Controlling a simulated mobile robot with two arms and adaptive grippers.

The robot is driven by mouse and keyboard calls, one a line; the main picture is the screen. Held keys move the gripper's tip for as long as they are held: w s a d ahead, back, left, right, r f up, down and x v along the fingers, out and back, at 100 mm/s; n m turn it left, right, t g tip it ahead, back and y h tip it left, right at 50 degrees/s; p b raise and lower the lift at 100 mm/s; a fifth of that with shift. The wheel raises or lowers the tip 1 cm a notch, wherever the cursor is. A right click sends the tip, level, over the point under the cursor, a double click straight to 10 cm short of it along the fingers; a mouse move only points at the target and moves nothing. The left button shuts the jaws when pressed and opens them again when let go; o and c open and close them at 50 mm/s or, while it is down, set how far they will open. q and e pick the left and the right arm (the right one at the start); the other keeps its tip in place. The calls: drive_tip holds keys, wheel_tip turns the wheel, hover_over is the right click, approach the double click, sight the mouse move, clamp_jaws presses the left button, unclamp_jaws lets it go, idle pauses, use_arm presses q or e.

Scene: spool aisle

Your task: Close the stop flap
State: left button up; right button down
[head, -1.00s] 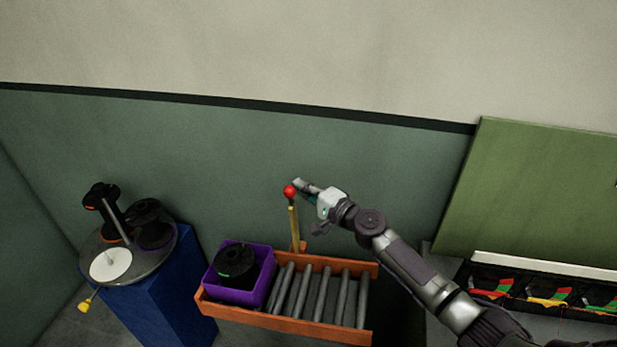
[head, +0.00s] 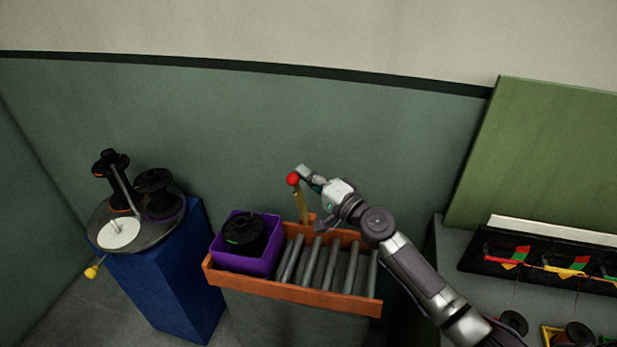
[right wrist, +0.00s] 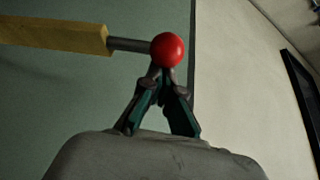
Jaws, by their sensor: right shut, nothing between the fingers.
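A yellow lever (head: 301,205) with a red ball knob (head: 293,179) stands at the back edge of the orange-framed roller conveyor (head: 330,297), leaning slightly left. I take it as the flap's handle; the flap itself cannot be made out. My right gripper (head: 302,172) is at the knob's upper right in the head view. In the right wrist view its fingers (right wrist: 164,88) are shut and empty, tips together right at the red knob (right wrist: 168,49); the yellow lever (right wrist: 55,36) extends left from it. The tips seem to touch the knob. My left gripper is not in view.
A purple bin (head: 244,265) with a black spool (head: 243,234) sits on the conveyor's left end; bare rollers lie to its right. Left stands a blue pedestal (head: 170,285) with a turntable holding spools. A green panel (head: 545,155) and spool rack are at right.

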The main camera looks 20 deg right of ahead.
sight(294, 186)
drive_tip(key=s+a+f, duration=0.1)
drive_tip(key=s+a+f+b, duration=0.1)
drive_tip(key=s, duration=0.1)
drive_tip(key=shift+s+a, duration=0.1)
use_arm(q)
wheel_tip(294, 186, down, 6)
drive_tip(key=b, duration=0.4)
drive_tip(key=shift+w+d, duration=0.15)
use_arm(e)
drive_tip(key=s+a+f, duration=0.5)
drive_tip(key=s+f, duration=0.2)
drive_tip(key=shift+s+f, duration=0.25)
